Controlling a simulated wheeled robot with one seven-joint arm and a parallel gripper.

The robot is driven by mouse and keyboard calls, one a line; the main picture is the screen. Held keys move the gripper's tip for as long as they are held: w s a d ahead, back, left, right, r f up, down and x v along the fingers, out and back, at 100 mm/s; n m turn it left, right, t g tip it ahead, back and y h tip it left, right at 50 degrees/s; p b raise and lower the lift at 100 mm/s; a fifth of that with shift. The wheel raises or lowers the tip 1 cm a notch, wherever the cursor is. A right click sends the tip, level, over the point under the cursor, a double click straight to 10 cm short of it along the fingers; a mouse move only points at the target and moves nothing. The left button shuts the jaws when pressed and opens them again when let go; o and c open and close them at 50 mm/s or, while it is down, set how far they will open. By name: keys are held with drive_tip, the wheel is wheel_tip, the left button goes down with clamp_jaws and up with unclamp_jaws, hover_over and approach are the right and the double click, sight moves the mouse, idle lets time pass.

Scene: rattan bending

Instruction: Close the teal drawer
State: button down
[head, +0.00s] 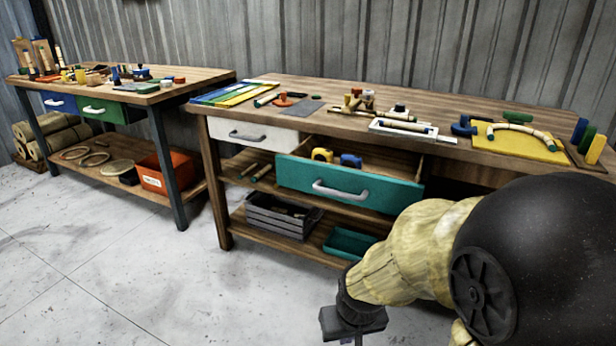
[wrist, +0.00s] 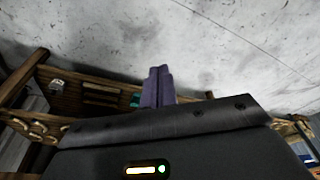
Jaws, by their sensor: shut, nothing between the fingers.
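The teal drawer (head: 349,189) stands pulled out of the right-hand workbench (head: 222,180), with a pale bar handle (head: 340,190) on its front. A yellow item (head: 322,155) and a blue item (head: 351,160) lie inside it. My gripper hangs low in front of the bench, below and apart from the drawer front; its fingertips are cut off in the head view. In the wrist view my gripper (wrist: 158,72) has its two purple fingers together, empty, over bare floor. A small teal patch (wrist: 135,100) shows beside them; I cannot tell which thing it is.
A white drawer (head: 247,134) beside the teal one is shut. The lower shelf holds a grey crate (head: 280,216) and a teal tray (head: 350,242). Another workbench (head: 160,125) stands left, with an orange bin (head: 170,172). The concrete floor (head: 110,270) in front is clear.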

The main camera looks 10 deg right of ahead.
idle(0.3)
drive_tip(key=w+a+r+m+t+h+p, duration=0.3)
drive_tip(key=w+m, duration=0.5)
drive_tip(key=w, duration=0.3)
drive_tip(key=w+a+r+m+t+h+p, duration=0.3)
drive_tip(key=w+m, duration=0.5)
drive_tip(key=w, duration=0.3)
drive_tip(key=w+a+r+m+t+h+p, duration=0.2)
drive_tip(key=w+m+t, duration=0.4)
drive_tip(key=w+m, duration=0.3)
drive_tip(key=w+a+h+p, duration=0.1)
drive_tip(key=a+h, duration=0.1)
drive_tip(key=shift+w+a+r+h, duration=0.3)
drive_tip(key=shift+w+r, duration=0.1)
drive_tip(key=shift+w, duration=0.1)
